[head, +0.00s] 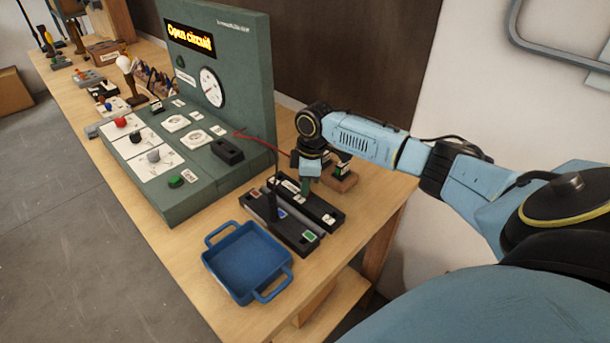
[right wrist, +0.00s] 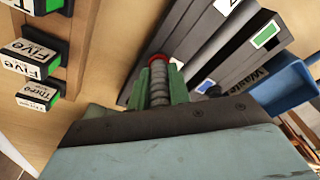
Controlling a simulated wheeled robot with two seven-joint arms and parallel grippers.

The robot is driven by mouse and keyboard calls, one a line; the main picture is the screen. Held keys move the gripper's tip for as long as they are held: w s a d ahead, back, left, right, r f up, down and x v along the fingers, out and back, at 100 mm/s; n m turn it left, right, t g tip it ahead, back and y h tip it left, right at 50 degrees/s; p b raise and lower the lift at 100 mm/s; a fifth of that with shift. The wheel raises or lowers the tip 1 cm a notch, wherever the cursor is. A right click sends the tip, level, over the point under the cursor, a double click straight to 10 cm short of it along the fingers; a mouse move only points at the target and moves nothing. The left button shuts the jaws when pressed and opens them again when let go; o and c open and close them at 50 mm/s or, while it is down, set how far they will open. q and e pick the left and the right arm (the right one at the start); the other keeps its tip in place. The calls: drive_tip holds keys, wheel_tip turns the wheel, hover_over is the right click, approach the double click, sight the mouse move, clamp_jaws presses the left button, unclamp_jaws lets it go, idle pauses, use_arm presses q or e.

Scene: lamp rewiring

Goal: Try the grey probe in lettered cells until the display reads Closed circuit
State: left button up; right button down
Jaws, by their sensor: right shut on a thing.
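My right gripper (head: 305,187) is at the back of two long black trays (head: 284,240) on the table. It is shut on a grey ribbed cylinder (right wrist: 158,88) with a red end, between green fingertips in the right wrist view (right wrist: 160,90). I cannot tell whether this is the grey probe. The display (head: 190,38) on the green panel reads "Open circuit". A grey knob-like piece (head: 153,155) sits on a white card of the panel, beside a black one and a red one (head: 120,122). Cell letters are too small to read. My left gripper is not in view.
An empty blue tray (head: 247,290) stands in front of the black trays. A wooden block with labelled black pieces (head: 342,180) stands behind my gripper; its labels include "Five" (right wrist: 32,57). A red wire (head: 262,143) runs from the panel towards the gripper.

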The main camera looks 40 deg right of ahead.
sight(311, 193)
drive_tip(key=shift+f, duration=0.1)
drive_tip(key=c, duration=1.2)
unclamp_jaws()
drive_tip(key=shift+c, duration=0.2)
wheel_tip(311, 193, up, 13)
drive_tip(key=s+d, duration=0.1)
drive_tip(key=shift+p, duration=0.3)
drive_tip(key=shift+d, duration=0.1)
